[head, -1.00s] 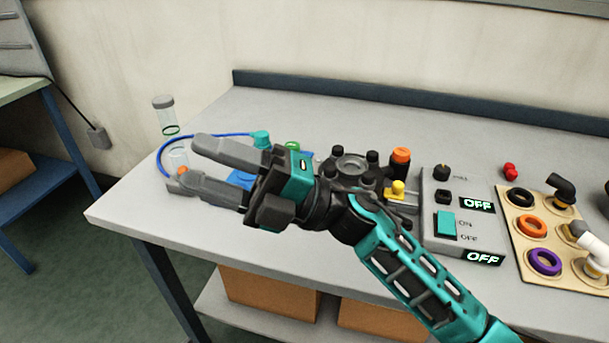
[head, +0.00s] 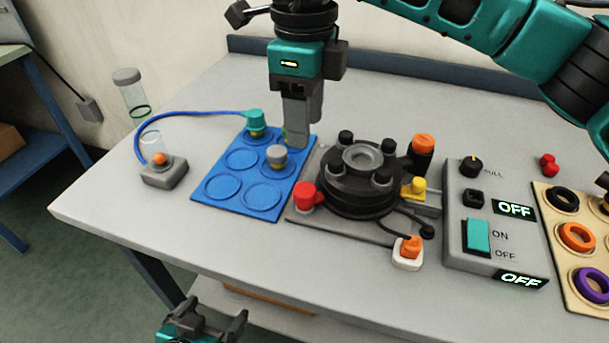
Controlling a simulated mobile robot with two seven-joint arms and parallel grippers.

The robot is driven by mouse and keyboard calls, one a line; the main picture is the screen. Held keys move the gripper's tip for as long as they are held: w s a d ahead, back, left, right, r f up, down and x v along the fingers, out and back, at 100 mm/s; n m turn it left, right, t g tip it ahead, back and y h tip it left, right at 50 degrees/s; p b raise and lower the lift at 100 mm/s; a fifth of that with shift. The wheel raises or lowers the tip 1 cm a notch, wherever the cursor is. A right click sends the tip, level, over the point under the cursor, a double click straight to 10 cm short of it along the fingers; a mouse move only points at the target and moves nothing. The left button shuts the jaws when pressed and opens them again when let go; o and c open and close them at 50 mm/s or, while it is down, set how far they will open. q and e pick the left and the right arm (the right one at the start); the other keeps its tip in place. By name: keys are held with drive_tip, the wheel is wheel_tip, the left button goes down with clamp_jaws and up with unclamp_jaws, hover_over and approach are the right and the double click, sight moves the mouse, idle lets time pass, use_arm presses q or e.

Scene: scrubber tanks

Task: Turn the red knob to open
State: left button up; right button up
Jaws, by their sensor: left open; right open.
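A red knob (head: 308,196) sits at the front left corner of the round black device (head: 358,186) on its grey base plate (head: 340,231). My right gripper (head: 298,138) reaches in from the upper right and points down over the far right corner of the blue tray (head: 226,208). It is open and empty, seen side-on, behind the red knob and apart from it in the picture. It hides part of a green piece. My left gripper (head: 211,318) is open and empty at the bottom edge, in front of the table.
The blue tray holds a teal-capped fitting (head: 256,123) and a grey-capped one (head: 277,156). An orange connector (head: 408,252) and control box (head: 493,264) reading OFF stand right. Front left table is clear.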

sight(304, 189)
wheel_tip(304, 189, down, 12)
drive_tip(key=shift+s+f, duration=0.1)
drive_tip(key=shift+f, duration=0.15)
idle(0.3)
drive_tip(key=shift+b, duration=0.3)
drive_tip(key=c, duration=0.8)
